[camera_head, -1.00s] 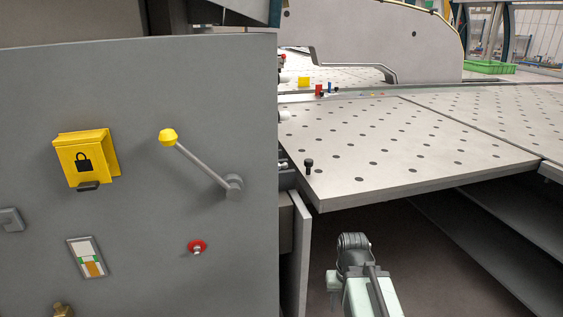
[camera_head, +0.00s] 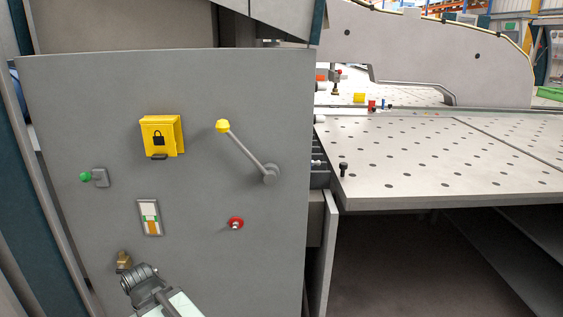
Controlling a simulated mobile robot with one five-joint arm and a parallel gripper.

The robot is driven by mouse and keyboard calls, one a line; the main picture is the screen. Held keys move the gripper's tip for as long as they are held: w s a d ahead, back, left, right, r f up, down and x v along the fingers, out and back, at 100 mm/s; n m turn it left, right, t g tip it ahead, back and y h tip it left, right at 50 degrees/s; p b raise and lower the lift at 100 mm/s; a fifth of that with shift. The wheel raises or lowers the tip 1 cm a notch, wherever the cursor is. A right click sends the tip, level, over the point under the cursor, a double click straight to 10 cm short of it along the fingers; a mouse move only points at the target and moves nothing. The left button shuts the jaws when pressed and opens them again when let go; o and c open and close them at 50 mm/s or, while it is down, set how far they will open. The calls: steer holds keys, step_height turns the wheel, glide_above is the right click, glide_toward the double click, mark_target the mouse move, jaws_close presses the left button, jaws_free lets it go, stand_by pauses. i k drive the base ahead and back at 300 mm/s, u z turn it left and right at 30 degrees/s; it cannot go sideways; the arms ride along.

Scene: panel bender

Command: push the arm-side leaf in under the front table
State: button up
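A grey perforated panel (camera_head: 425,172) with a small black upright knob (camera_head: 343,167) at its near left corner lies right of the grey cabinet; I take it for the arm-side leaf. Its near edge stands out over a dark open space. A thin seam runs between it and the perforated table (camera_head: 520,128) to the right. I cannot tell which surface is higher. My arm, pale green with a dark round joint, shows at the lower left in front of the cabinet, well left of the panel. My gripper's fingers do not show.
The grey cabinet front (camera_head: 80,120) fills the left, with a yellow-knobbed lever (camera_head: 246,152), a yellow lock box (camera_head: 161,136) and a red button (camera_head: 236,223). A narrow upright plate (camera_head: 325,255) stands beside it. The space under the panel looks empty.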

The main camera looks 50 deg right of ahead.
mark_target(374, 163)
steer(key=u, duration=0.35)
steer(key=k, duration=0.85)
steer(key=z, duration=0.85)
steer(key=i, duration=0.15)
steer(key=u, duration=0.2)
